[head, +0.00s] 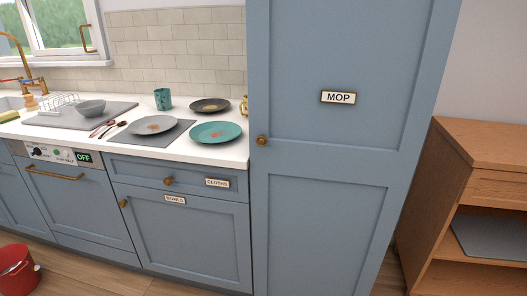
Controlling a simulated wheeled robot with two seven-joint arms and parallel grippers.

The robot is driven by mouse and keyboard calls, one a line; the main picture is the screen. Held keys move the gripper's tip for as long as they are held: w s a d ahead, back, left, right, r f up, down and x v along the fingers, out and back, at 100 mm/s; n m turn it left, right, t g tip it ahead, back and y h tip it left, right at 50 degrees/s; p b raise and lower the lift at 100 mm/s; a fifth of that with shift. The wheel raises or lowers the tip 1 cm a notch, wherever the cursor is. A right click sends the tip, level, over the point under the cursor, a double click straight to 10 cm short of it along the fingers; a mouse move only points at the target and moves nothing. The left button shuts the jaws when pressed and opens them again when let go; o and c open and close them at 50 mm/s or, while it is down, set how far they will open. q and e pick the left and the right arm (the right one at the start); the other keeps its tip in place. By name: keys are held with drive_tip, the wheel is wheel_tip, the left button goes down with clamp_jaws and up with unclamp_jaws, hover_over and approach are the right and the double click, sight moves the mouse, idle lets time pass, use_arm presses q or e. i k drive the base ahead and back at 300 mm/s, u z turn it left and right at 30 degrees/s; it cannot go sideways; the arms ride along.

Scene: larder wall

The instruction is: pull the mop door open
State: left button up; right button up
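The mop door (318,215) is a tall blue panelled door right of the counter. It looks shut. A label reading MOP (338,97) is on its upper panel. Its round brass knob (262,141) sits near the door's left edge, at about counter height. Neither of my grippers is in the head view. Nothing touches the knob.
A white counter (224,156) left of the door holds plates, a bowl and a teal cup (163,99). Below are a CLOTHS drawer (190,181) and a lower cupboard (185,235), both shut. A wooden shelf unit (480,143) stands right. A red bucket (17,270) is on the floor, lower left.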

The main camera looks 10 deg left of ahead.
sight(343, 94)
drive_tip(key=k, duration=1)
drive_tip(key=u, duration=0.9)
drive_tip(key=i, duration=1.25)
drive_tip(key=u, duration=0.15)
